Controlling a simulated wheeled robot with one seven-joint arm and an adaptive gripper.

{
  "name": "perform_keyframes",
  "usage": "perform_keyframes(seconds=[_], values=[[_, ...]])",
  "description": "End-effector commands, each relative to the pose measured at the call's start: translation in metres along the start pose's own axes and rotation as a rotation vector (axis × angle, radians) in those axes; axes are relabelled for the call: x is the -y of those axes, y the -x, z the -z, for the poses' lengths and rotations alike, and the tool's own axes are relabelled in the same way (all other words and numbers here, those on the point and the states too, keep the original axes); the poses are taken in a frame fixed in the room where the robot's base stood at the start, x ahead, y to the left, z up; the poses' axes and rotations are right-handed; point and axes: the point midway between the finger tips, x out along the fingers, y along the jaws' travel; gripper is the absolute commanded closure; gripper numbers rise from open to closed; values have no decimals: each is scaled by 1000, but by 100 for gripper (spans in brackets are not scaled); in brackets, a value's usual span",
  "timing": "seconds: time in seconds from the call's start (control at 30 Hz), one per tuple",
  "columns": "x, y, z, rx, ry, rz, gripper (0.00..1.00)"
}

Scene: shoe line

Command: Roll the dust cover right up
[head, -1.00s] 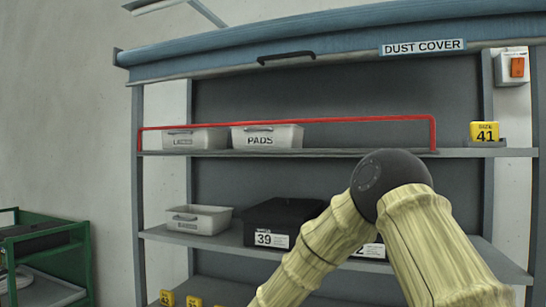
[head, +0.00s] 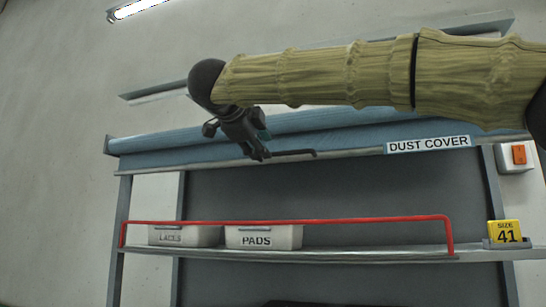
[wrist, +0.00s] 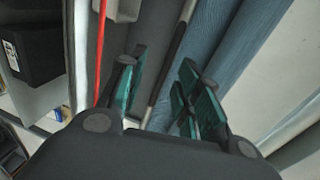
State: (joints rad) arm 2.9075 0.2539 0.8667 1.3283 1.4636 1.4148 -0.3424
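The blue dust cover (head: 350,128) is gathered in a roll along the top of the rack, its label (head: 428,144) on the front. Its pale bottom bar hangs just below the roll, above the open shelves. A dark handle (head: 296,153) is on that bar. My gripper (head: 262,154) is at the handle's left end, and hides part of it. In the wrist view my gripper (wrist: 162,70) has its teal fingers apart, with the dark handle (wrist: 178,45) running between them. I cannot tell whether either finger touches it. The blue cover (wrist: 235,45) is to the right there.
A red rail (head: 330,221) runs along the upper shelf, in front of two white bins, LACES (head: 180,236) and PADS (head: 263,238). A yellow size 41 block (head: 505,231) is at right. An orange switch (head: 519,154) is on the right post. A lamp (head: 140,9) is overhead.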

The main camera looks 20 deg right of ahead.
Motion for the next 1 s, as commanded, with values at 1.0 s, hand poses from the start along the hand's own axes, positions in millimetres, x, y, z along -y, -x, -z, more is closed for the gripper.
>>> perform_keyframes(seconds=[1.0], values=[[18,-86,10,11,-34,-11,66]])
